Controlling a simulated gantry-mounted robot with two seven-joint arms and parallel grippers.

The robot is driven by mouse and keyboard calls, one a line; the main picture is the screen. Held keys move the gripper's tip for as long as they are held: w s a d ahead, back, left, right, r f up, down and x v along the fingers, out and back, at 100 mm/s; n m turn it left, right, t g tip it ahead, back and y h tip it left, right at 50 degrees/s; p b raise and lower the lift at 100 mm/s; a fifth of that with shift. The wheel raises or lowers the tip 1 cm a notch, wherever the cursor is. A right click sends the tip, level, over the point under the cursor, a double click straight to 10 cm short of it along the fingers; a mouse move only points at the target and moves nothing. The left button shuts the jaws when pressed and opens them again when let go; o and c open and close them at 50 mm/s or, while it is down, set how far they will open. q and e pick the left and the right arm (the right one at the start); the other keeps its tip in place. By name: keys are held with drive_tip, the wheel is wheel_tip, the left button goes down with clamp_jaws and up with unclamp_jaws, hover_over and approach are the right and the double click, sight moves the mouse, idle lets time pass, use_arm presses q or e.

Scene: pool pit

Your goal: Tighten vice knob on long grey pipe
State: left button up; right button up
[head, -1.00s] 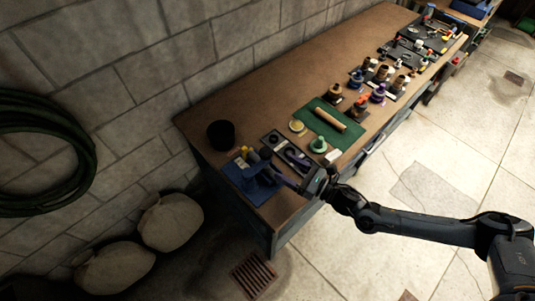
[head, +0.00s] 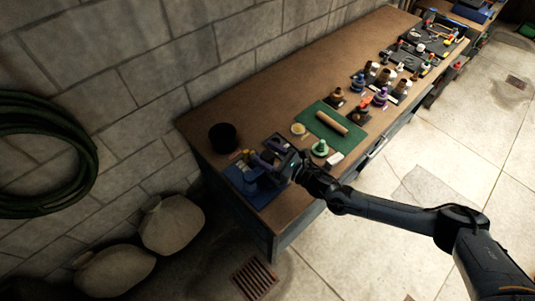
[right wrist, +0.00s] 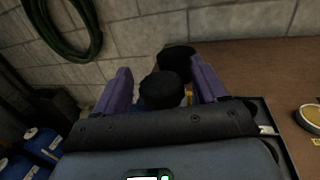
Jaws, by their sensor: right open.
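The blue vice (head: 246,186) stands at the near left corner of the workbench, partly hidden by my right gripper. My right gripper (head: 265,155) is over the vice with its purple fingers apart. In the right wrist view, a round black knob (right wrist: 163,92) shows between the two open fingers (right wrist: 160,74), with a visible gap on each side. A little blue and yellow shows behind the knob. I cannot make out a long grey pipe in either view. My left gripper is not in view.
A black cup (head: 222,136) stands behind the vice on the wooden workbench (head: 270,86). A green mat (head: 316,119) with a tan cylinder (head: 331,122), a green-topped item (head: 320,147) and several small bottles stand further along. Sacks (head: 172,224) lie on the floor.

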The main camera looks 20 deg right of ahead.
drive_tip(key=shift+w, duration=0.1)
drive_tip(key=c, duration=1)
drive_tip(key=shift+o, duration=0.2)
drive_tip(key=shift+a, duration=0.1)
drive_tip(key=shift+r+m+t+h+p, duration=0.1)
drive_tip(key=shift+m+t+h+p, duration=0.7)
drive_tip(key=shift+m+h+p, duration=0.5)
drive_tip(key=m+t+h+p, duration=0.1)
drive_tip(key=m+h, duration=0.2)
drive_tip(key=h, duration=0.2)
drive_tip(key=shift+a+h+p, duration=0.15)
drive_tip(key=shift+h+p, duration=0.25)
drive_tip(key=m+h+p, duration=0.2)
drive_tip(key=m+h, duration=0.2)
drive_tip(key=h, duration=0.2)
drive_tip(key=shift+m+g+h, duration=0.5)
drive_tip(key=shift+m+h, duration=0.3)
drive_tip(key=shift+h, duration=0.4)
